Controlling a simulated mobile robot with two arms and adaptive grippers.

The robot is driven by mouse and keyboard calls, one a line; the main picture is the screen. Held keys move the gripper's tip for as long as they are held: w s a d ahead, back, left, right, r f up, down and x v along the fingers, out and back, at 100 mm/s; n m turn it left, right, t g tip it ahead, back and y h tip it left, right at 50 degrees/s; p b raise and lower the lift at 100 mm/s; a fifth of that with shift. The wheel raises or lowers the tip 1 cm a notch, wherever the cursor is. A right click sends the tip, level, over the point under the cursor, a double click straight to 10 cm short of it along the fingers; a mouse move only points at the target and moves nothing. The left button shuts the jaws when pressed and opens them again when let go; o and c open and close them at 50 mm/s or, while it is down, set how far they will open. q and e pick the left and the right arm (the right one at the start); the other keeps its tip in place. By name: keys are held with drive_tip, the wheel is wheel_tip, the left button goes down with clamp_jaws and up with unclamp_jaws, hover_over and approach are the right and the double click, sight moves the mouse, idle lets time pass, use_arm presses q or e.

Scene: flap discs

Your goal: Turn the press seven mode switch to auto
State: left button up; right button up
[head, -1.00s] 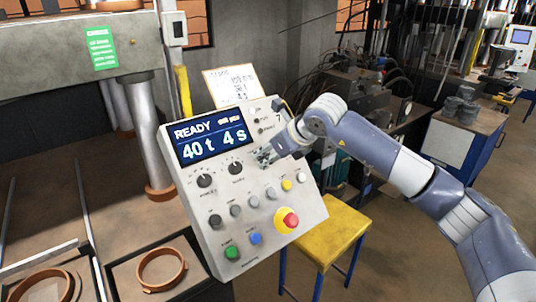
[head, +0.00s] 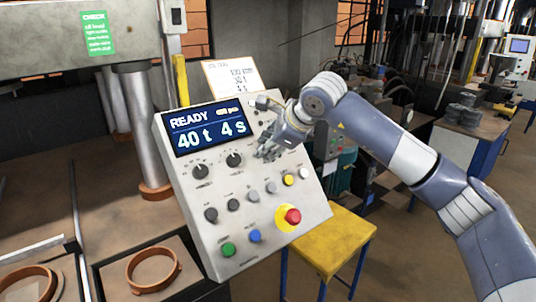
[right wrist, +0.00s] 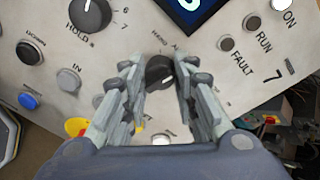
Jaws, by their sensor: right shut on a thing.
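The mode switch (right wrist: 158,72) is a dark round knob on the light grey control panel (right wrist: 215,75), between my right gripper's fingers in the right wrist view. My right gripper (right wrist: 160,82) is shut on it, a finger on either side. Small lettering above the knob is partly legible; I cannot tell where its pointer stands. In the head view my right gripper (head: 266,152) reaches the panel (head: 300,235) from the right and hides the switch. The panel's display (head: 209,127) reads READY, 40 t, 4 s. My left gripper is not in view.
Two black dials (head: 202,171) sit left of my gripper. Below are several buttons and a red emergency stop (head: 293,216) on a yellow ring. A yellow stool (head: 330,240) stands below the panel. A paper card (head: 232,78) is behind its top edge.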

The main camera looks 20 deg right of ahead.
drive_tip(key=shift+n+b, duration=0.35)
drive_tip(key=shift+n, duration=0.35)
drive_tip(key=o, duration=1)
drive_tip(key=shift+o, duration=0.2)
drive_tip(key=v, duration=1.2)
